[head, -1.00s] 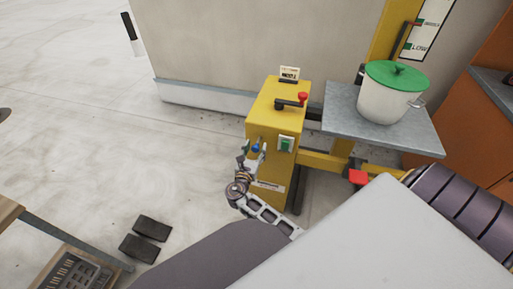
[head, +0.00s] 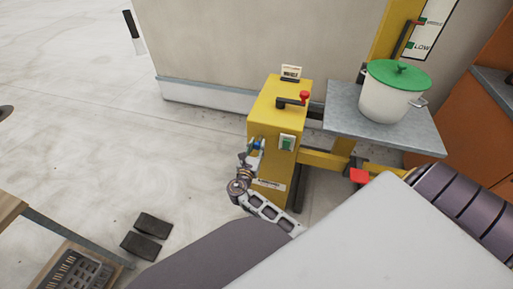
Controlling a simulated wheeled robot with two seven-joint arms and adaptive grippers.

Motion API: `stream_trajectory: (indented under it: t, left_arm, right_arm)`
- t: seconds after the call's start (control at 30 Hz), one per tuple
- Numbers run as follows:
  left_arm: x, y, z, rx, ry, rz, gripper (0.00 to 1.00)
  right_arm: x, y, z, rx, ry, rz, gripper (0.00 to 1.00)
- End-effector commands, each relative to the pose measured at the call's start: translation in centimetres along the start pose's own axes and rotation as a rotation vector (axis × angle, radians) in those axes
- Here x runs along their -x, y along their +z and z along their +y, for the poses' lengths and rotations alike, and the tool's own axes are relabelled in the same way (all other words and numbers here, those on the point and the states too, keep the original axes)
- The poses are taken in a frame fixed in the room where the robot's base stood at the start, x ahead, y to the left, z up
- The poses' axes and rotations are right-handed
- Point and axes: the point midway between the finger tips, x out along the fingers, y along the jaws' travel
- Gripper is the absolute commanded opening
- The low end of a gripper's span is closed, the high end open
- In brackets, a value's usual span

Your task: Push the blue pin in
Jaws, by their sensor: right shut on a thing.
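The blue pin (head: 257,143) sits on the front of the yellow post (head: 270,102), left of the green switch. Only a little of its blue shows between my fingers. My right gripper (head: 256,149) is at the pin, with its fingers shut on it. How deep the pin sits in the post is hidden by the fingers. My left gripper is not in view.
A red-knobbed crank (head: 293,101) is on top of the post, and a green switch (head: 287,142) is on its front. A white pot with a green lid (head: 391,95) stands on the grey platform (head: 350,125) to the right. A red pedal (head: 358,176) is below.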

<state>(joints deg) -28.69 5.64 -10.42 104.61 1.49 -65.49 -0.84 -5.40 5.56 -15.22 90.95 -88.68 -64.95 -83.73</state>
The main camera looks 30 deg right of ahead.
Motion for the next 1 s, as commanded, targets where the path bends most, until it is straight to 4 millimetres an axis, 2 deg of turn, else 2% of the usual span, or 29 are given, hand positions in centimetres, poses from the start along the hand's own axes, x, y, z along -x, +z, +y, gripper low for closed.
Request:
stream_trajectory:
  t: [0.2,0.3,0.6,0.63,0.7,0.8,1.0]
  left_arm:
    - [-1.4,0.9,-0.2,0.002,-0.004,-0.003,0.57]
    - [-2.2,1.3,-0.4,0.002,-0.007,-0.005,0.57]
    - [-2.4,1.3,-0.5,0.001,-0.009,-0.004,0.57]
    - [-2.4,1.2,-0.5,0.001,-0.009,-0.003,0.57]
    - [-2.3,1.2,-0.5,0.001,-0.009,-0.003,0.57]
    - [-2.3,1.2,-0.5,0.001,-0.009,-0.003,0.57]
    - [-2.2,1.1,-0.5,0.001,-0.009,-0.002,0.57]
  right_arm:
    - [-2.5,0.2,0.0,0.001,0.000,-0.004,0.00]
    - [-3.1,0.2,0.0,0.000,0.000,-0.003,0.00]
    - [-3.5,0.2,-0.1,-0.002,-0.001,-0.004,0.00]
    - [-3.5,0.3,-0.1,-0.002,-0.001,-0.004,0.31]
    - [-3.5,0.3,-0.1,-0.002,-0.001,-0.005,0.40]
    - [-3.4,0.2,0.0,-0.001,-0.001,-0.003,0.52]
    - [-3.3,0.1,0.0,-0.001,0.000,-0.002,0.53]
